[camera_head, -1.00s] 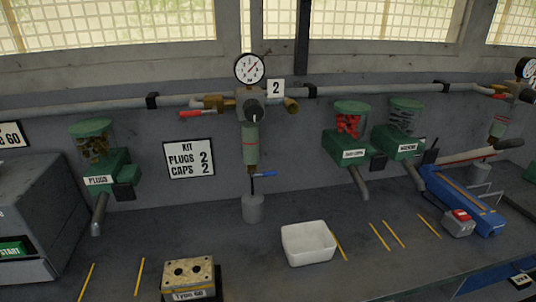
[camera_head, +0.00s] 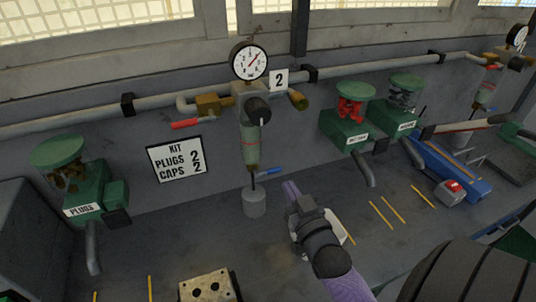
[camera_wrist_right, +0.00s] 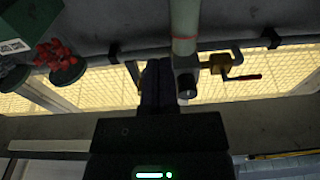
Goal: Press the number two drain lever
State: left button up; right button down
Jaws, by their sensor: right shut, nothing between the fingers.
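The number two unit has a gauge (camera_head: 249,62), a "2" sign (camera_head: 279,80) and a green-grey bowl (camera_head: 249,143) hanging on the wall. Its drain lever, a small blue handle (camera_head: 268,171), sticks out to the right below the bowl, above a grey cup (camera_head: 254,202). My right gripper (camera_head: 291,188) is shut and empty, just right of and below the blue lever in the picture; I cannot tell if they touch. In the right wrist view, turned upside down, the shut fingers (camera_wrist_right: 156,85) show beside the unit's bowl (camera_wrist_right: 185,25); the blue lever is not visible there. My left gripper is out of view.
A red-handled valve (camera_head: 186,123) is on the pipe left of the unit. A white tray (camera_head: 339,226) is mostly hidden behind my right gripper. Green dispensers stand left (camera_head: 84,185) and right (camera_head: 347,118). A drilled block (camera_head: 207,285) sits at the front.

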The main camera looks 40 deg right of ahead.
notch_tip(320, 180, up, 2)
send_over(275, 170)
jog(key=shift+r+b, duration=0.15)
jog(key=shift+b, duration=0.3)
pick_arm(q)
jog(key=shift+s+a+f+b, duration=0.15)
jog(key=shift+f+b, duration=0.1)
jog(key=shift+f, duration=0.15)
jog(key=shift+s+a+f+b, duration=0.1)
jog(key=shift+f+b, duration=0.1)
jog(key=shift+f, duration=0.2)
pick_arm(e)
jog(key=f, duration=0.2)
jog(key=s+f, duration=0.1)
jog(key=f, duration=0.1)
jog(key=shift+a, duration=0.15)
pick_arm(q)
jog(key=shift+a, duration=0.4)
pick_arm(e)
jog(key=shift+f+m, duration=0.15)
jog(key=shift+m, duration=0.35)
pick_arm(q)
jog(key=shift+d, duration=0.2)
pick_arm(e)
jog(key=shift+h, duration=0.4)
